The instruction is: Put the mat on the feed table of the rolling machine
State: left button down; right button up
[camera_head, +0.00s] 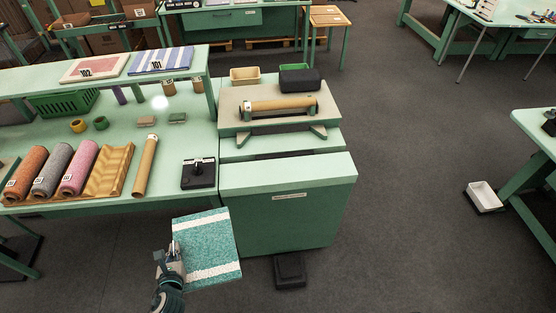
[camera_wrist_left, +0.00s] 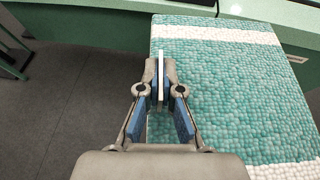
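The teal pebbled mat (camera_head: 208,246) has two white stripes and hangs in the air in front of the workbench, roughly level. My left gripper (camera_head: 172,255) is at its left edge. In the left wrist view the fingers (camera_wrist_left: 160,75) are closed on a thin pale strip at the edge of the mat (camera_wrist_left: 225,90). The rolling machine (camera_head: 230,112) has a brown roller. Its green feed table (camera_head: 285,172) is up and to the right of the mat, with a bare top and a label on its front. My right gripper is not in view.
The bench at left holds several rolled mats (camera_head: 75,168), a tube (camera_head: 145,165) and a black tool (camera_head: 198,174). Two flat mats lie on the shelf (camera_head: 195,62). A black pedal (camera_head: 290,271) is on the floor below the machine.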

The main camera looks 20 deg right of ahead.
aim_at(287, 161)
jog(key=l+u, duration=0.1)
jog(key=l, duration=0.35)
jog(key=l+u, duration=0.1)
jog(key=l, duration=0.35)
jog(key=k+l+u, duration=0.1)
jog(key=l, duration=0.35)
jog(key=k+l+u, duration=0.1)
jog(key=l, duration=0.35)
jog(key=k+l+u, duration=0.1)
jog(key=l, duration=0.35)
jog(key=k+l+u, duration=0.1)
jog(key=l, duration=0.3)
jog(key=i+l+u, duration=0.1)
jog(key=l, duration=0.3)
jog(key=i+l+u, duration=0.1)
jog(key=l, duration=0.35)
jog(key=i+l+u, duration=0.1)
jog(key=l, duration=0.35)
jog(key=i+l+u, duration=0.1)
jog(key=l, duration=0.35)
jog(key=i+l+u, duration=0.1)
jog(key=l, duration=0.35)
jog(key=i+l, duration=0.3)
